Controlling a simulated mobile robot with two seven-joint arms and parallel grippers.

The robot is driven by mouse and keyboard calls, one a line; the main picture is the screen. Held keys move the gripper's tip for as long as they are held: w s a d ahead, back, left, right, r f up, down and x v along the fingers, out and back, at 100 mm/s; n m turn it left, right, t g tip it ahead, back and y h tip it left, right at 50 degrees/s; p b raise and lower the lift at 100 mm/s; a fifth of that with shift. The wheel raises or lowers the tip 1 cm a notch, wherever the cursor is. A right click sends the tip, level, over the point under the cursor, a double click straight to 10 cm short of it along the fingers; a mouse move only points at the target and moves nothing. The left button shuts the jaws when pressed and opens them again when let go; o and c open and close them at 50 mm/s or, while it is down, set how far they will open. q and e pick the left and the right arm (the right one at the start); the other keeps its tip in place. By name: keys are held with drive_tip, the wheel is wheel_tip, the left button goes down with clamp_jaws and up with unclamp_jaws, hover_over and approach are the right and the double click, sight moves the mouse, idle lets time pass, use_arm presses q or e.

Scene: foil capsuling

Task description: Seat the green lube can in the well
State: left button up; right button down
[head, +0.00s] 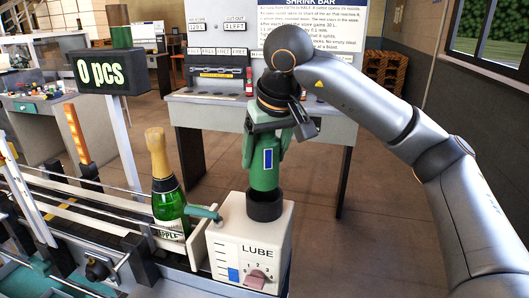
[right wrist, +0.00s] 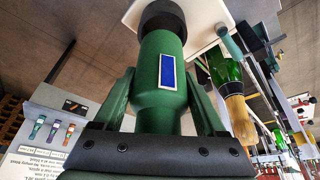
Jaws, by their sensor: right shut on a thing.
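The black ring of the well (head: 264,207) sits on top of the white LUBE box (head: 229,244). The can's lower end meets the ring and looks inside it; how deep it sits is hidden. The right wrist view shows the can (right wrist: 162,100) between the fingers, lined up with the black ring (right wrist: 162,14). My left gripper is not in view.
A green bottle with gold foil (head: 167,190) stands left of the box on the conveyor, near a teal nozzle (head: 204,213). A counter sign reading 0 pcs (head: 101,72) stands behind left. A grey bench (head: 197,106) is behind.

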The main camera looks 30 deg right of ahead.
sight(265, 183)
drive_tip(key=shift+f+b, duration=0.55)
drive_tip(key=shift+f, duration=0.15)
drive_tip(key=shift+f+b, duration=1.55)
drive_tip(key=shift+f, duration=1.05)
drive_tip(key=shift+s+f, duration=0.15)
drive_tip(key=shift+f, duration=0.15)
drive_tip(key=shift+c, duration=0.3)
unclamp_jaws()
drive_tip(key=shift+a, duration=0.1)
drive_tip(key=shift+o, duration=0.3)
drive_tip(key=shift+s+r, duration=0.1)
drive_tip(key=shift+r, duration=0.35)
drive_tip(key=p+v, duration=0.2)
drive_tip(key=v, duration=1)
drive_tip(key=shift+r, duration=0.25)
